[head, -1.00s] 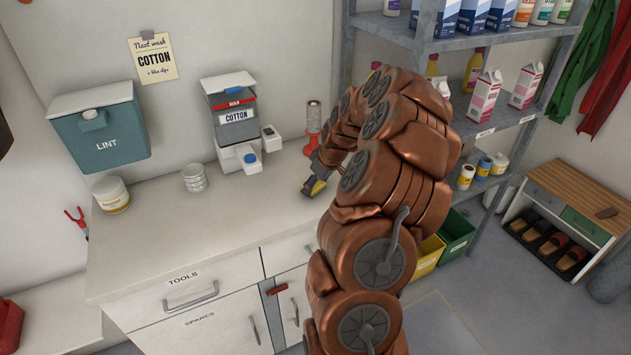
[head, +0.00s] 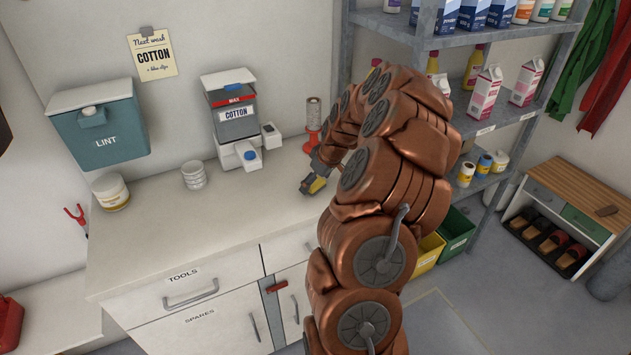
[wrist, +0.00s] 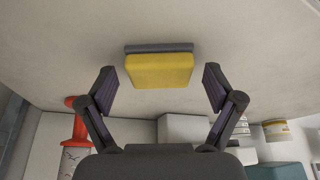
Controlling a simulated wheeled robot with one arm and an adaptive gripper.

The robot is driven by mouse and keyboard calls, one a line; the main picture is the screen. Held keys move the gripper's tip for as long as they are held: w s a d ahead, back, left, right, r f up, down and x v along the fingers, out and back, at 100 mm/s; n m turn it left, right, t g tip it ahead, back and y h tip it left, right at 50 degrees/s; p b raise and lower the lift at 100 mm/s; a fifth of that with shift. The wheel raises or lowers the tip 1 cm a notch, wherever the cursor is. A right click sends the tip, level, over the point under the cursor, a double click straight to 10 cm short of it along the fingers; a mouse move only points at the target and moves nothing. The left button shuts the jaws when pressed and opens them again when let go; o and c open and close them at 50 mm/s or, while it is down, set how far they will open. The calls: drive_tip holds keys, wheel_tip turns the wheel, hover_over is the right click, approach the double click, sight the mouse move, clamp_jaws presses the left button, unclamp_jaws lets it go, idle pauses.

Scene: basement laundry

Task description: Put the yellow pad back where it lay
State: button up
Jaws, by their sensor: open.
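The yellow pad (wrist: 159,70) has a grey layer along one long side and lies on the pale worktop in the wrist view. In the head view a small yellow part of it (head: 317,186) shows at the end of my arm, close to the worktop's right end. My gripper (wrist: 159,80) is open, with one finger on each side of the pad and a visible gap on both sides. It does not hold the pad. My arm hides most of the gripper in the head view.
A red stand with a pale roll (head: 313,122) is just behind the gripper. The worktop front (head: 225,215) is clear. A metal shelf (head: 490,125) stands at right.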

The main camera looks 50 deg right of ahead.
drive_tip(key=b+v, duration=0.4)
drive_tip(key=v, duration=0.8)
drive_tip(key=s+a+r+n+g+y, duration=0.1)
drive_tip(key=s+a, duration=0.1)
drive_tip(key=a, duration=1.1)
drive_tip(key=s+a+r+n+g, duration=0.1)
drive_tip(key=a+g, duration=0.1)
drive_tip(key=a, duration=1)
drive_tip(key=s+a+f+m+g, duration=0.1)
drive_tip(key=s+a, duration=0.3)
drive_tip(key=s, duration=0.3)
drive_tip(key=s+a+f+g, duration=0.1)
drive_tip(key=s+a+f, duration=0.1)
drive_tip(key=s+a, duration=0.2)
drive_tip(key=s+a+f+m+g+h, duration=0.1)
drive_tip(key=s+a, duration=0.3)
drive_tip(key=s, duration=0.7)
drive_tip(key=shift+a+f+m, duration=0.3)
